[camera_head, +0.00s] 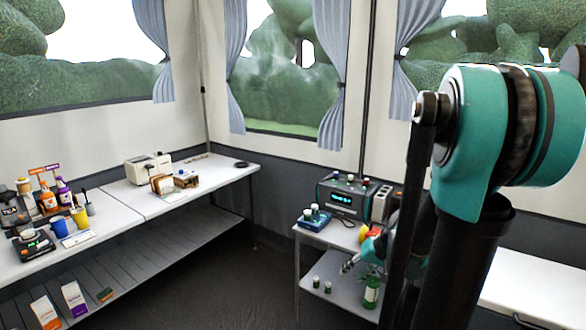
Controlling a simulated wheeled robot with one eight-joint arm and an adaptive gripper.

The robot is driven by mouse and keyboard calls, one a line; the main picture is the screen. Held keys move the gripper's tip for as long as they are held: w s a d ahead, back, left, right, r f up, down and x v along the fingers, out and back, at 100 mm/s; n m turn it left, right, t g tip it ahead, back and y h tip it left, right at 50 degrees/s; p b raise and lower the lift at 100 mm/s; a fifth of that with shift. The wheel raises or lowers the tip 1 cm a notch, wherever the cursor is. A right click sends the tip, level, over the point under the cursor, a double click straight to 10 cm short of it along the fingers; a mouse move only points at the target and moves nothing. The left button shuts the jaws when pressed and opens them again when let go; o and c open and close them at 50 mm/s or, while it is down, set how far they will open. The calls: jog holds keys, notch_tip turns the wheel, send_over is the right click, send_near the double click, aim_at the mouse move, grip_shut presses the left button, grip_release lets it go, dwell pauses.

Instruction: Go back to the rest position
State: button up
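My teal and black arm fills the right side of the view. The part that seems to be my gripper (349,265) shows small and grey beyond the dark arm links, in front of the small metal cart (328,270). Part of it is hidden by the arm, and its fingers are too small to tell open from shut. I see nothing clearly held in it.
A long white table (130,208) with a toaster (148,169), bottles, a blue cup (59,228) and a scale-like device (35,246) runs along the left. The cart carries a dark appliance (342,199) and a blue tray (313,222). A green bottle (371,293) stands on its lower shelf. The floor (200,275) between is clear.

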jog(key=s+f+n+h, duration=0.1)
jog(key=s+h, duration=0.3)
jog(key=s, duration=0.8)
jog(key=shift+s+d+f+h, duration=0.2)
jog(key=shift+f+h, duration=0.1)
jog(key=shift+f, duration=0.35)
